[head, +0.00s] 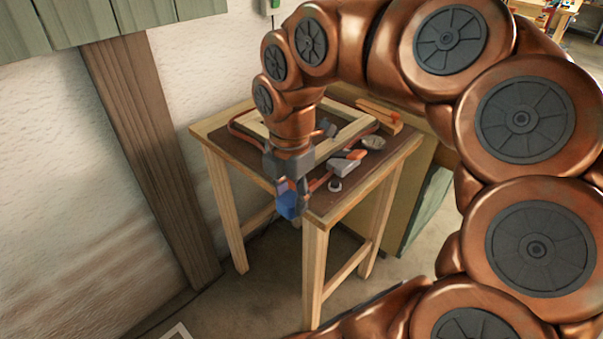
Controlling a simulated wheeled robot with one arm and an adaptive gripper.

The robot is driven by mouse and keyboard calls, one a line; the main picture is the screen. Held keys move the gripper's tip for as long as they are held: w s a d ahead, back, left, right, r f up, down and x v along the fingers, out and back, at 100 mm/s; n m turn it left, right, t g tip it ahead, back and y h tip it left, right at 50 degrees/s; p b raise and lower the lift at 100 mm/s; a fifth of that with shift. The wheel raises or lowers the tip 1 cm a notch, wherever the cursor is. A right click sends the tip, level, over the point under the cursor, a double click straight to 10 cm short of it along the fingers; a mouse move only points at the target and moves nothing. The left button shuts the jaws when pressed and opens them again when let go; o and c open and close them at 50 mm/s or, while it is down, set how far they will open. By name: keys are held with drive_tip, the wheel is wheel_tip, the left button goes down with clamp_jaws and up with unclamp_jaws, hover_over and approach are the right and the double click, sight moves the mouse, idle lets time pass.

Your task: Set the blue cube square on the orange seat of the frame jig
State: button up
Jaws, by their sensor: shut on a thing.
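The blue cube (287,207) is in my gripper (292,190), which points down and is shut on it. The cube looks tilted and shows just off the front left edge of the table, near its front corner. The fingers cover part of its upper side. The frame jig (352,131), a pale wooden frame, lies on the table behind my wrist, which hides much of it. I cannot clearly make out its orange seat; a small orange patch (356,154) shows by a grey tool near the frame.
The wooden table (340,206) has a dark top. On it lie the grey tool (343,166), a small ring-like piece (335,184), a round coil (374,142), an orange-brown wooden piece (378,112) and bent reddish laths (240,132). A wooden post (150,160) stands left.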

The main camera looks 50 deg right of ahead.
drive_tip(key=w+d, duration=0.2)
drive_tip(key=d, duration=0.2)
drive_tip(key=w+d+f+p, duration=0.1)
drive_tip(key=w+d, duration=0.2)
drive_tip(key=d, duration=0.1)
drive_tip(key=w+d, duration=0.3)
drive_tip(key=shift+d+f+p, duration=0.2)
drive_tip(key=shift+d+p, duration=0.1)
drive_tip(key=shift+d, duration=0.1)
drive_tip(key=shift+w+d+f, duration=0.1)
drive_tip(key=shift+d+f, duration=0.05)
drive_tip(key=shift+f, duration=1.6)
drive_tip(key=shift+f, duration=0.15)
drive_tip(key=o, duration=1.2)
drive_tip(key=shift+o, duration=0.2)
